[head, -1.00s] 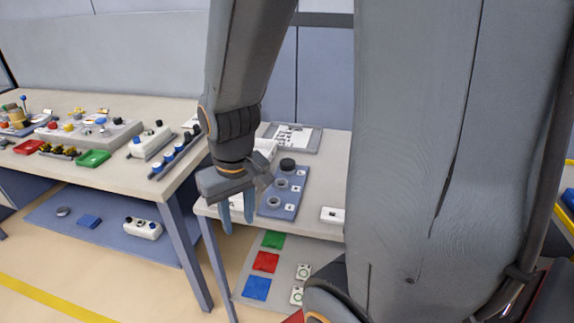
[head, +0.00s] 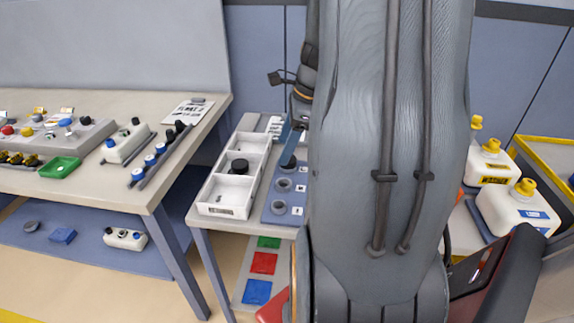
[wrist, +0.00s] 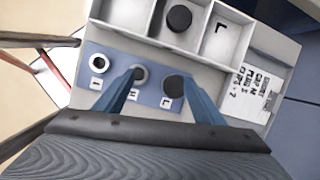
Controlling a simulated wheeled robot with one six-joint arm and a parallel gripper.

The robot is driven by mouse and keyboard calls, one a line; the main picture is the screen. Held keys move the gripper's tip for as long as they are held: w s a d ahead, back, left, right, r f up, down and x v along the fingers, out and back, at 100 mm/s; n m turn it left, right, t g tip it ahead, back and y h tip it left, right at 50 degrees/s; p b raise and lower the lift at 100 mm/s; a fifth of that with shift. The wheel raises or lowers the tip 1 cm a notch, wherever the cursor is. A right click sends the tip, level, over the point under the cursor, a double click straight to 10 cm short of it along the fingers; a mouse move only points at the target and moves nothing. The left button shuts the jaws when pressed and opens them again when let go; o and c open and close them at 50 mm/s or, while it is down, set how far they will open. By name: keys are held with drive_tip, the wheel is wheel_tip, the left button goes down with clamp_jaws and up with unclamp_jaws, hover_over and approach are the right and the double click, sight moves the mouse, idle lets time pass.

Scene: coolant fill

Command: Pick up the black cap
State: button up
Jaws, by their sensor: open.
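One black cap (wrist: 174,87) sits at the "L" place of a blue board (wrist: 112,88); in the head view this cap (head: 289,162) is at the board's far end, below my fingers. A second black cap (wrist: 179,18) lies in a compartment of the white tray, and it also shows in the head view (head: 239,166). My gripper (wrist: 161,74) is open and empty, its blue fingers pointing down over the board. The right finger overlaps the edge of the "L" cap in the wrist view; the left fingertip overlaps the middle ring. I cannot tell whether they touch.
The white tray (head: 214,209) stands close beside the board. Two grey rings (head: 283,185) are on the board's other places. A workbench (head: 150,190) with several parts stands at left. White jugs (head: 509,207) with yellow caps are at right.

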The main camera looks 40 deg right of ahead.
sight(291, 159)
drive_tip(key=d+m, duration=0.4)
drive_tip(key=d, duration=0.1)
drive_tip(key=shift+t, duration=0.3)
drive_tip(key=shift+d+p+x, duration=0.1)
drive_tip(key=shift+p+x, duration=0.15)
drive_tip(key=shift+x, duration=1.6)
drive_tip(key=shift+d+p+x, duration=0.15)
drive_tip(key=shift+p+x, duration=0.05)
drive_tip(key=shift+x, duration=1.6)
drive_tip(key=shift+c, duration=0.2)
drive_tip(key=c, duration=1.2)
